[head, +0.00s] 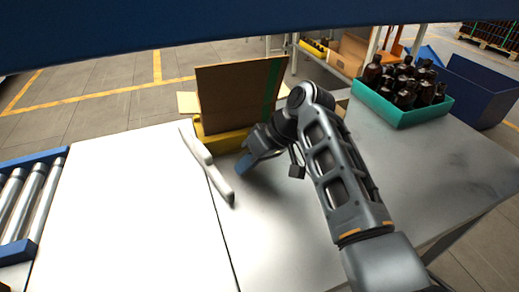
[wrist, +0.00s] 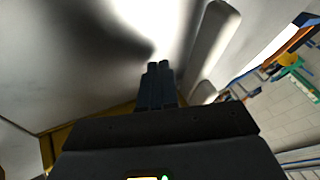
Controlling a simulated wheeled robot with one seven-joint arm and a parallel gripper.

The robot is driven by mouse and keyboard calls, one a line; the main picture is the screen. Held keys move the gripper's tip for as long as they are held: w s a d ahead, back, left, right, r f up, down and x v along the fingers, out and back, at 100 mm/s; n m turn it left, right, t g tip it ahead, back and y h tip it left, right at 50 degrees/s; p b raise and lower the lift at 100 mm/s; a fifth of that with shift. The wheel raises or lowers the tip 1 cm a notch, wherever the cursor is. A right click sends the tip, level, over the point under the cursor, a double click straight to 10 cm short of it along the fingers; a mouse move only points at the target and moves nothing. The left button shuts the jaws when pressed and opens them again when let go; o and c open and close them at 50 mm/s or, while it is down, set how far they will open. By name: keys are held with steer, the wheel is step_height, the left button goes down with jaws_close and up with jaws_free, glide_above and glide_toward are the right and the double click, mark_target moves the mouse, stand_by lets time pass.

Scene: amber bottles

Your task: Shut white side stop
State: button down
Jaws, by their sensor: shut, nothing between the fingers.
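The white side stop (head: 208,165) is a long, slightly bent white bar along the seam between the white table and the grey table. In the wrist view the white side stop (wrist: 213,45) runs up beside the fingers on the right. My gripper (head: 245,166) is low over the grey table, just right of the bar. In the wrist view my gripper (wrist: 160,66) has its two dark blue fingers together with nothing between them. A gap seems to show between fingers and bar; I cannot tell whether they touch.
An open cardboard box (head: 235,95) stands in a yellow holder (head: 222,143) behind the bar. A teal crate (head: 409,115) of amber bottles is at the back right, beside a blue bin (head: 478,92). A roller conveyor (head: 22,200) is at left. The white table (head: 125,215) is clear.

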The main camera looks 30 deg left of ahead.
mark_target(235, 182)
steer(key=shift+s+a+r+p, duration=0.15)
steer(key=shift+s+a, duration=0.2)
steer(key=shift+s, duration=0.45)
steer(key=shift+s+a+p, duration=0.15)
steer(key=shift+s+a, duration=0.15)
steer(key=shift+s, duration=0.45)
